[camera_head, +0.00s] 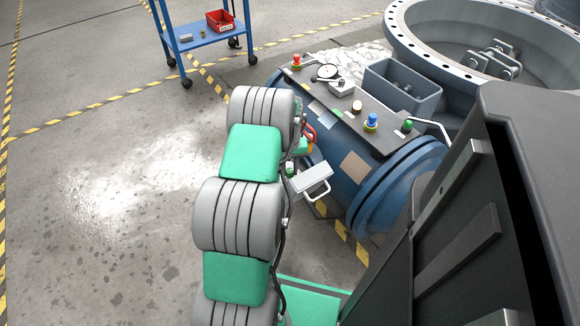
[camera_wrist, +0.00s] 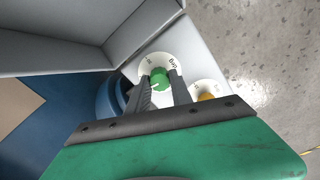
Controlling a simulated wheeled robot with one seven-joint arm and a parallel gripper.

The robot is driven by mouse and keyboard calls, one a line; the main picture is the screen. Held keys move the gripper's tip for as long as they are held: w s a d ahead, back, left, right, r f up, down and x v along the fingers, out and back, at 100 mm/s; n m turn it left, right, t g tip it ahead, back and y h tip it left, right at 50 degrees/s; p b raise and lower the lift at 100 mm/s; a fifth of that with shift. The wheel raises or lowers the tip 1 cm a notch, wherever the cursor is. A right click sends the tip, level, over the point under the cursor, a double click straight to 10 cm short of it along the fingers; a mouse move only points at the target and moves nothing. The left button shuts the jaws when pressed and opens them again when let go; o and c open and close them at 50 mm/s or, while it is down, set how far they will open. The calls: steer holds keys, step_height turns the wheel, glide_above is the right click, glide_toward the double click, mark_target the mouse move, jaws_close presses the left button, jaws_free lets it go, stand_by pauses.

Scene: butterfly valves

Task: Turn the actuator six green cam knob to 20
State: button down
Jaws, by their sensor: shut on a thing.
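The green cam knob (camera_wrist: 159,83) shows in the wrist view. It sits at the centre of a round white dial (camera_wrist: 146,64) with small dark marks on a pale grey panel. My gripper (camera_wrist: 161,76) is shut on the green knob, with one dark finger on each side of it. The fingers hide part of the dial, and I cannot read which mark the knob points to. In the head view my arm hides most of this spot, and I cannot make out the fingers there.
An orange knob (camera_wrist: 206,97) on its own white dial sits close to the right of my gripper. A grey walled box (camera_wrist: 75,50) lies at left. A blue pipe (camera_head: 365,182) carries a dark panel with coloured buttons and a grey bin (camera_head: 402,92).

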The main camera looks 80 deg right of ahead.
mark_target(290, 171)
steer(key=n, duration=0.4)
steer(key=shift+s+a+p, duration=0.1)
steer(key=shift+p, duration=0.3)
steer(key=shift+n, duration=1.8)
steer(key=c, duration=1.5)
jaws_free()
steer(key=shift+s, duration=0.1)
steer(key=o, duration=0.4)
steer(key=shift+n, duration=0.3)
steer(key=shift+c, duration=0.2)
step_height(290, 171, up, 8)
steer(key=shift+f+p, duration=0.1)
steer(key=shift+p, duration=1.1)
